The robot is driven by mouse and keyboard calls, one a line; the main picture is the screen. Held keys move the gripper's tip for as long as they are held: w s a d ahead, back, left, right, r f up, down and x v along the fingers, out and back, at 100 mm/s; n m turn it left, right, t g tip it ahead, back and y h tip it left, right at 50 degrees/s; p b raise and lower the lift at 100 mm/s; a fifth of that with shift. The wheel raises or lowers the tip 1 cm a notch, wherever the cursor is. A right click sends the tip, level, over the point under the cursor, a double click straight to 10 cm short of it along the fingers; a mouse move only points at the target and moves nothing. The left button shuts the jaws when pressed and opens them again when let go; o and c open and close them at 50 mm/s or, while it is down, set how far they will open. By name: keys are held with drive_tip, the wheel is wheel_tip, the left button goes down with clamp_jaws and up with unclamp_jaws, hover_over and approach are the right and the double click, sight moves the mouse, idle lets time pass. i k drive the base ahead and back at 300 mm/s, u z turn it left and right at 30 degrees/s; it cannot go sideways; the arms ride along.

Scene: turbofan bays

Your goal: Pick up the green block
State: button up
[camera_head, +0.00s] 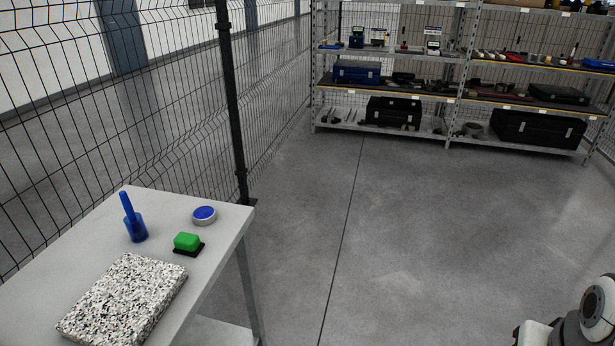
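The green block (187,241) sits on a thin black base (189,249) near the right edge of the grey table (80,230) at the lower left. A blue cup with a blue stick-like object in it (134,222) stands to its left. A round blue-topped disc (204,214) lies just behind it. A speckled slab (124,301) lies in front of it. A white and dark part of my arm (583,318) shows at the lower right, far from the table. My gripper cannot be seen.
A black wire mesh fence (150,110) with a dark post (232,100) stands behind the table. Shelves (460,95) with tool cases and parts stand at the back right. The concrete floor (410,220) between is clear.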

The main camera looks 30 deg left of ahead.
sight(186, 243)
drive_tip(key=i, duration=1.25)
drive_tip(key=u, duration=3.5)
drive_tip(key=i, duration=1)
drive_tip(key=z, duration=0.05)
